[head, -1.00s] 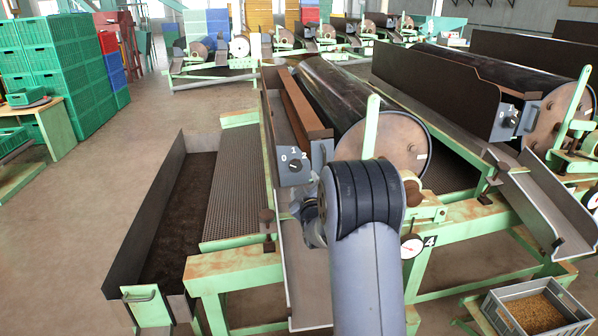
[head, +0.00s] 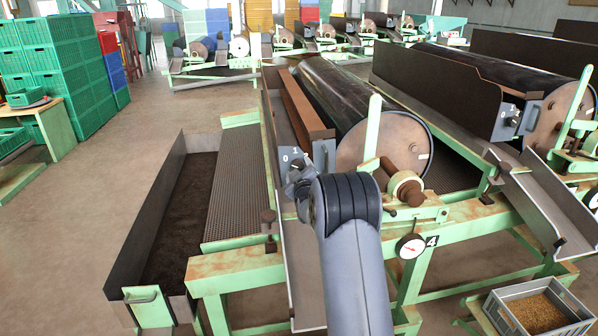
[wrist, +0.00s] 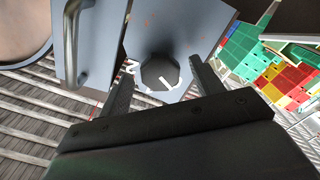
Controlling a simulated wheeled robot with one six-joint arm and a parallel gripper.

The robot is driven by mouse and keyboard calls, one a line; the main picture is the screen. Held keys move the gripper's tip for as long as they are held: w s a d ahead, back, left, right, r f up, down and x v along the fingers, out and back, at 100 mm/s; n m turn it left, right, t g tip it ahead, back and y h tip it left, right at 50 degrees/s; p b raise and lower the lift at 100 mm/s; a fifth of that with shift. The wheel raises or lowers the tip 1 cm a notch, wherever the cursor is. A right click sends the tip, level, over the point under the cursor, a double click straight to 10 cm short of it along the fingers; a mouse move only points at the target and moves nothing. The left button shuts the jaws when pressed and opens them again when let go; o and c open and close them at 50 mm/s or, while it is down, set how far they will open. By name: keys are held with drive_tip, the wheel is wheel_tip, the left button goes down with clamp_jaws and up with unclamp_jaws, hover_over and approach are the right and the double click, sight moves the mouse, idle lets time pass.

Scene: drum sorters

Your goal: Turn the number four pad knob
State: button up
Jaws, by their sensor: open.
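The knob (wrist: 160,72) is dark and round with a white pointer line, on a blue-grey switch plate (wrist: 195,20). White markings show beside it, one looking like a 2. In the head view the plate (head: 322,158) is at the near end of the closest drum sorter, with 0 and 1 legible and its lower part hidden by my gripper (head: 297,180). In the wrist view my gripper (wrist: 161,76) is open, with one finger on each side of the knob and gaps visible. Whether the fingertips reach its depth is unclear.
A metal handle (wrist: 72,45) stands beside the plate in the wrist view. The drum (head: 385,145), a green upright post (head: 372,128) and a dial gauge (head: 410,246) are right of my arm. A long trough (head: 150,240) lies left. Open floor is further left.

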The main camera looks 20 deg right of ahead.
drive_tip(key=shift+c, duration=0.2)
drive_tip(key=c, duration=0.9)
drive_tip(key=shift+c, duration=0.2)
drive_tip(key=shift+f+b, duration=0.1)
drive_tip(key=shift+b, duration=0.25)
drive_tip(key=shift+a+m+b, duration=0.1)
drive_tip(key=shift+m+b, duration=3.7)
drive_tip(key=shift+m, duration=2)
